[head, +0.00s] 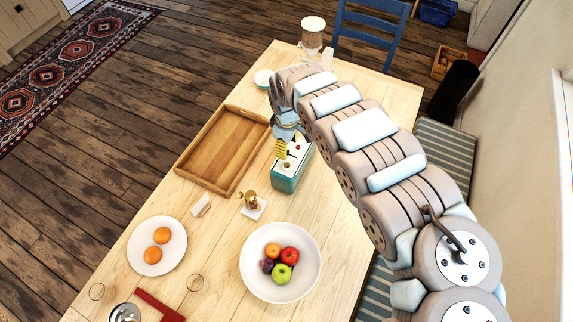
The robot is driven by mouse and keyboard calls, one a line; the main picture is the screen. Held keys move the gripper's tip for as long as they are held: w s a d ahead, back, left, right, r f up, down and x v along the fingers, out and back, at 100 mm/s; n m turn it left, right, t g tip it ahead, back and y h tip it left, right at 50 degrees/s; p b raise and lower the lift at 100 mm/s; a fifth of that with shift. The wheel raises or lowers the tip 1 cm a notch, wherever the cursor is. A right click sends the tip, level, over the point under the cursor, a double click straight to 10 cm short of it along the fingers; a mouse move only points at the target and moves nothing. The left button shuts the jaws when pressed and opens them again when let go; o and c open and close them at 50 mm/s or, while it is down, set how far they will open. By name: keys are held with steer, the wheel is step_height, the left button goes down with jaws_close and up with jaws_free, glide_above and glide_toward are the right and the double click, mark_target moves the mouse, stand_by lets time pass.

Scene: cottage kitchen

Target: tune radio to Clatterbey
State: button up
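A small teal box with a cream face (291,169), which looks like the radio, stands on the wooden table. Its face has a few small dark and red marks, too small to read; I cannot make out station names or a pointer. My arm comes in from the right and bends down over the table. My gripper (281,149), with yellow and dark striped fingers, points down at the far left part of the radio. It looks very close to the face, but I cannot tell whether it touches. The finger gap is too small to judge.
An empty wooden tray (181,165) lies left of the radio. A glass-like jar (312,36) stands at the far end.

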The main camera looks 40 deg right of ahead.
mark_target(287, 165)
step_height(287, 165, down, 11)
steer(key=shift+w+r+b, duration=0.1)
steer(key=shift+w+b, duration=0.05)
steer(key=shift+b, duration=0.2)
steer(key=shift+f, duration=0.6)
jaws_close()
